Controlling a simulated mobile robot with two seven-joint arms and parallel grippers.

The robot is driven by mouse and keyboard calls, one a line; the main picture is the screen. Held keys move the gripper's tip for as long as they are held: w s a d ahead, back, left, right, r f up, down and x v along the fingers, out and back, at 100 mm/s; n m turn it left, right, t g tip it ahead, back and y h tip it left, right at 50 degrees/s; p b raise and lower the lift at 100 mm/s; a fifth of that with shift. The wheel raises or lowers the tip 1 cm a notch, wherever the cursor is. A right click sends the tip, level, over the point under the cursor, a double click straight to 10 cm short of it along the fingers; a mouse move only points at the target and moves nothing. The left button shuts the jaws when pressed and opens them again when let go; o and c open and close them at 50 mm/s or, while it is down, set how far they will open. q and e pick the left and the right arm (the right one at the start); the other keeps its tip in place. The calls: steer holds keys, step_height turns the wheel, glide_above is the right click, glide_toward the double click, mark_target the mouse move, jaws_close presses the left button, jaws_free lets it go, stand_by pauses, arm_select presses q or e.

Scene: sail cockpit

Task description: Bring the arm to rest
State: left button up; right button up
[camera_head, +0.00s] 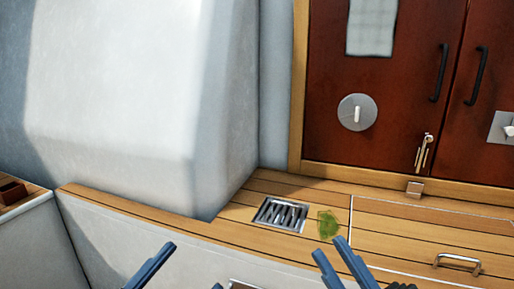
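My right gripper (329,247) comes in from the bottom right. Its two blue-grey fingers are apart, with a narrow gap between them and nothing seen held. Their tips appear just below a green translucent piece on the wooden ledge; I cannot tell whether they touch it. My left gripper (194,266) is at the bottom edge, left of centre. One long blue-grey finger shows, and a small tip to its right is mostly cut off by the frame. Nothing shows between them. The rest of both arms is largely out of view.
The green piece (327,224) lies beside a metal grate (280,214) set in the planked wooden ledge (240,237). A hatch with a metal handle (457,263) is at right. Dark red doors (400,110) stand behind. A big white moulded wall (120,110) fills the left.

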step_height(320, 180, down, 6)
steer(key=s+m+g+h+p, duration=0.1)
steer(key=m+g+h+p, duration=0.1)
steer(key=m+h+p, duration=0.5)
arm_select(q)
steer(key=s+a+r+n+g+y+p, duration=0.1)
steer(key=n+y+p, duration=0.5)
steer(key=p, duration=1.2)
steer(key=s+a+r+n+g+y+p, duration=0.1)
steer(key=a+r+n+g+y+p, duration=0.3)
steer(key=p, duration=1.5)
steer(key=r+n+g+y, duration=0.1)
steer(key=n+y, duration=0.1)
steer(key=y, duration=0.2)
steer(key=shift+a+r+n, duration=0.15)
steer(key=shift+r+n, duration=0.05)
steer(key=shift+n, duration=0.2)
arm_select(e)
steer(key=s+d+r+m+g+h, duration=0.2)
steer(key=d+r+g+h, duration=0.2)
steer(key=r+g, duration=0.3)
step_height(320, 180, up, 3)
steer(key=shift+d+r+g+h, duration=0.1)
steer(key=shift+d+g+h, duration=0.25)
steer(key=shift+h, duration=0.35)
arm_select(q)
steer(key=shift+s, duration=0.1)
